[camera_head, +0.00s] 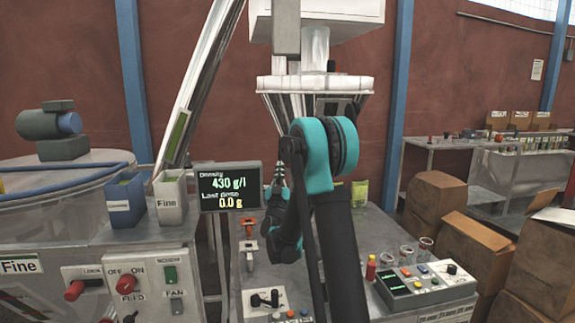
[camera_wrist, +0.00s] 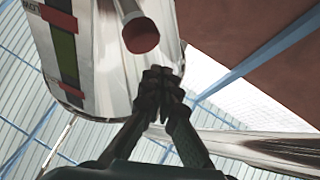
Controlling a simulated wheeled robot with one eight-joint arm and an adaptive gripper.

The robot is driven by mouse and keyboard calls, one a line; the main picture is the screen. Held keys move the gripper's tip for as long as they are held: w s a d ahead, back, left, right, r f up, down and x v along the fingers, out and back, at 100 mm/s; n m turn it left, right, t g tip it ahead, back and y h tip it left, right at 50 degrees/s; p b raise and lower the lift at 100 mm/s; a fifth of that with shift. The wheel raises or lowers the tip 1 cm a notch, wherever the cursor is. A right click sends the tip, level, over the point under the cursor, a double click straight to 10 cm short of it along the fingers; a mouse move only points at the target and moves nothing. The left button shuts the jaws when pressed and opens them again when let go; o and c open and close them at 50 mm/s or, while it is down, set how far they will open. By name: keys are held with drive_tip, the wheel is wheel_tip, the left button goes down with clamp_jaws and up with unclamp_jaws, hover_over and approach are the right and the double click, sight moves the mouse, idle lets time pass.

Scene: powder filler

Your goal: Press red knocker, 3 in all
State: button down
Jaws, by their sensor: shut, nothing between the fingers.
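The red knocker (camera_wrist: 141,35) shows in the wrist view as a dark red round end on a grey rod, beside the shiny metal hopper. My gripper (camera_wrist: 163,78) is shut with nothing between its fingers. Its tips are just below and right of the red end in that view, with a small gap showing; I cannot tell the depth between them. In the head view my gripper (camera_head: 274,192) is in front of the filler, right of the display, and my arm hides much of the hopper and the knocker.
The display (camera_head: 230,187) reads density 430 g/l and last dose 0.0 g. A switch panel (camera_head: 130,290) is at lower left. A scale (camera_head: 425,284) and small jars stand on the table at right. Cardboard boxes (camera_head: 480,245) stand at far right.

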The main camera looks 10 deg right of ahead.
drive_tip(key=shift+w+d, duration=0.6)
drive_tip(key=shift+d, duration=0.05)
drive_tip(key=shift+w, duration=0.1)
idle(1.0)
drive_tip(key=shift+w+d, duration=0.25)
drive_tip(key=shift+w+d, duration=0.65)
drive_tip(key=shift+d, duration=0.05)
idle(1.5)
drive_tip(key=shift+s+a, duration=0.95)
drive_tip(key=shift+s, duration=0.05)
drive_tip(key=s+a, duration=0.3)
drive_tip(key=shift+s+a, duration=0.25)
drive_tip(key=shift+a, duration=0.05)
idle(0.4)
